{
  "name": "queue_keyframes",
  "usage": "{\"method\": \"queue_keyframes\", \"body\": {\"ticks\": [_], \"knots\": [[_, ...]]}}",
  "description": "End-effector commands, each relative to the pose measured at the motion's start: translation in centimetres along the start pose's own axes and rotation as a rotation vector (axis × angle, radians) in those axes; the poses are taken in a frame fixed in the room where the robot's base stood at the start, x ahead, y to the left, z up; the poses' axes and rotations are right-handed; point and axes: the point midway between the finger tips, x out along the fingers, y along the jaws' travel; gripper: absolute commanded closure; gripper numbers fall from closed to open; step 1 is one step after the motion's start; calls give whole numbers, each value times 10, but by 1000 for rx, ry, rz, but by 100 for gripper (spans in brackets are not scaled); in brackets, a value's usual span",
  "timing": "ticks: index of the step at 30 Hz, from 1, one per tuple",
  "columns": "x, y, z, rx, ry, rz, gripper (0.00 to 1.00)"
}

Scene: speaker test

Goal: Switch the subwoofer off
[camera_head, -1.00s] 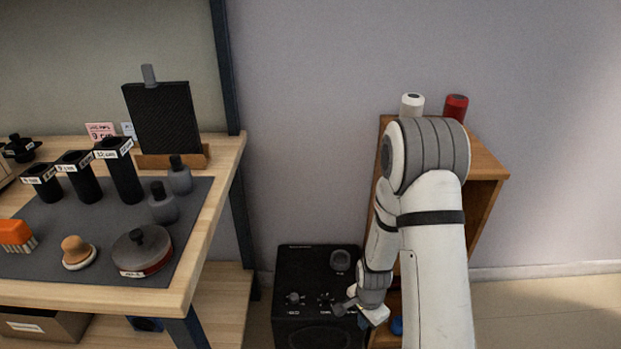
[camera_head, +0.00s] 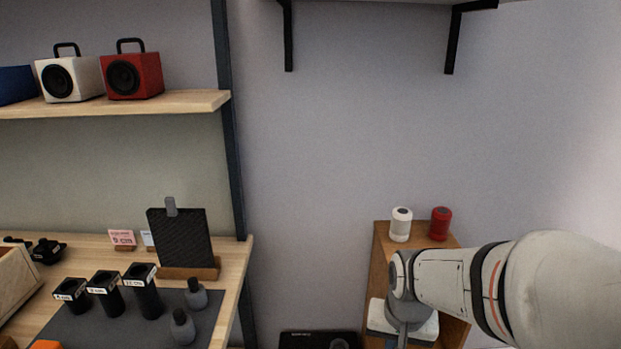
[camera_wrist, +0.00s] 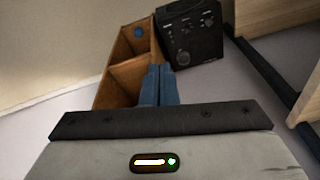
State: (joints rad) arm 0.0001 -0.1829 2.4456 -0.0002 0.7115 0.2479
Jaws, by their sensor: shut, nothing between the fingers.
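The subwoofer is a black box (camera_wrist: 190,34) in the upper middle of the wrist view, with small knobs on its panel. Its switch is too small to make out. In the head view only the top edge of the subwoofer (camera_head: 318,338) shows at the bottom edge. My gripper (camera_wrist: 159,70) shows in the wrist view with its blue-grey fingers together and nothing between them. It appears in front of the wooden cabinet, apart from the subwoofer. In the head view my fingertips do not show.
A wooden cabinet (camera_head: 381,262) stands right of the subwoofer, with a white (camera_head: 401,225) and a red cylinder (camera_head: 440,223) on top. A wooden workbench (camera_head: 236,262) with jars stands left. A shelf (camera_head: 190,104) holds speakers. A blue object (camera_wrist: 138,32) lies in the cabinet.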

Motion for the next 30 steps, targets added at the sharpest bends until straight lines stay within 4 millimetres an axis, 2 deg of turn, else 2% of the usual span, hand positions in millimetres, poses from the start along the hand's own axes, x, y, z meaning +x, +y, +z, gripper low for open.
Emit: {"method": "queue_keyframes", "body": {"ticks": [1,3,6,9,13,26,30], "knots": [[-42,2,4,-43,19,-4,100],[-72,5,14,-104,32,-5,100],[-102,9,27,-175,44,-6,100],[-120,10,36,-222,51,-5,100],[-128,11,42,-250,53,-5,100],[-127,11,42,-252,54,-5,100],[-117,10,38,-251,52,-4,100]]}}
